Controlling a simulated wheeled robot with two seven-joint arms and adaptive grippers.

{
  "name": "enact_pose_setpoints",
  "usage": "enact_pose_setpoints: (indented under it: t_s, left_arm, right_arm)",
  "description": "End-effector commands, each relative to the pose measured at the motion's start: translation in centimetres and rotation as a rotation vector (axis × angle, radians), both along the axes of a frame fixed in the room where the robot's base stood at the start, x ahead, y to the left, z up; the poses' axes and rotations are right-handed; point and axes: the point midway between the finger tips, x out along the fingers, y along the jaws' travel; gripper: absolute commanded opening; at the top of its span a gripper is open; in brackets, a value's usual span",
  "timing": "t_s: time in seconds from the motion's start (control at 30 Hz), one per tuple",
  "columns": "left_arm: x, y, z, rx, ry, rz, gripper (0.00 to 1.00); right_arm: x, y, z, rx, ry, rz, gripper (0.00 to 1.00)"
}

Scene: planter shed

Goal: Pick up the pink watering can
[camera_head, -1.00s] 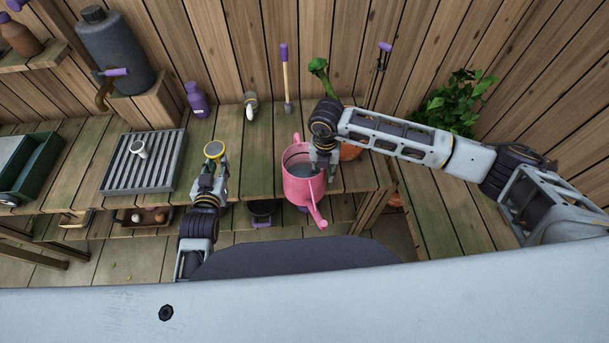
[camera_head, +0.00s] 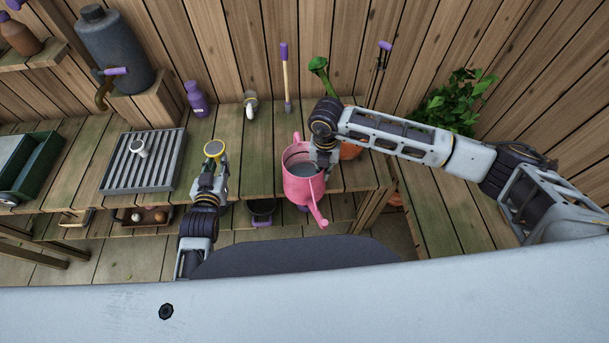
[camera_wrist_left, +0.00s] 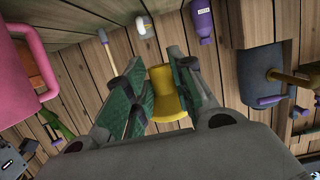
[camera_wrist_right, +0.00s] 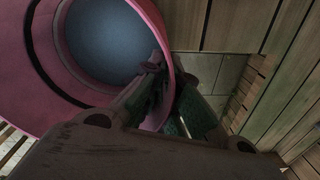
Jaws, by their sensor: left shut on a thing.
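The pink watering can (camera_head: 299,190) is at the front edge of the bench, its spout pointing toward me and down. Its open top shows a blue-grey inside in the right wrist view, where its pink rim (camera_wrist_right: 172,60) is large and close. My right gripper (camera_head: 320,170) is at the can's right side; in the right wrist view its fingers (camera_wrist_right: 172,95) straddle the can's wall. Whether they press on it is hard to see. My left gripper (camera_head: 213,168) is shut on a small yellow thing (camera_wrist_left: 166,95) with a pale round top, left of the can.
A grey slatted tray (camera_head: 118,178) with a small white cup (camera_head: 138,148) lies to the left.

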Motion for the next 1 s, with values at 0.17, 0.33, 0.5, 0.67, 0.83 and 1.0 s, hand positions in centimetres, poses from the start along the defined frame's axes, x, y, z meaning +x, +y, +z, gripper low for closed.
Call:
enact_pose_setpoints:
  t_s: [0.17, 0.33, 0.5, 0.67, 0.83, 1.0]
  left_arm:
    - [0.0, 0.0, 0.0, 0.0, 0.0, 0.0, 0.1]
    - [0.0, 0.0, 0.0, 0.0, 0.0, 0.0, 0.1]
    - [0.0, 0.0, 0.0, 0.0, 0.0, 0.0, 0.1]
    - [0.0, 0.0, 0.0, 0.0, 0.0, 0.0, 0.1]
    - [0.0, 0.0, -0.1, 0.0, 0.0, 0.0, 0.1]
    - [0.0, 0.0, -0.2, 0.0, 0.0, 0.0, 0.1]
  right_arm:
    - [0.1, 0.1, 0.2, 0.004, -0.003, 0.001, 0.0]
    - [0.1, 0.1, 0.2, 0.004, -0.003, 0.001, 0.0]
    - [0.1, 0.1, 0.2, 0.004, -0.003, 0.001, 0.0]
    - [0.1, 0.1, 0.4, 0.004, -0.004, 0.001, 0.0]
    - [0.1, 0.1, 0.7, 0.005, -0.004, 0.001, 0.0]
    - [0.1, 0.1, 1.3, 0.004, -0.004, 0.001, 0.0]
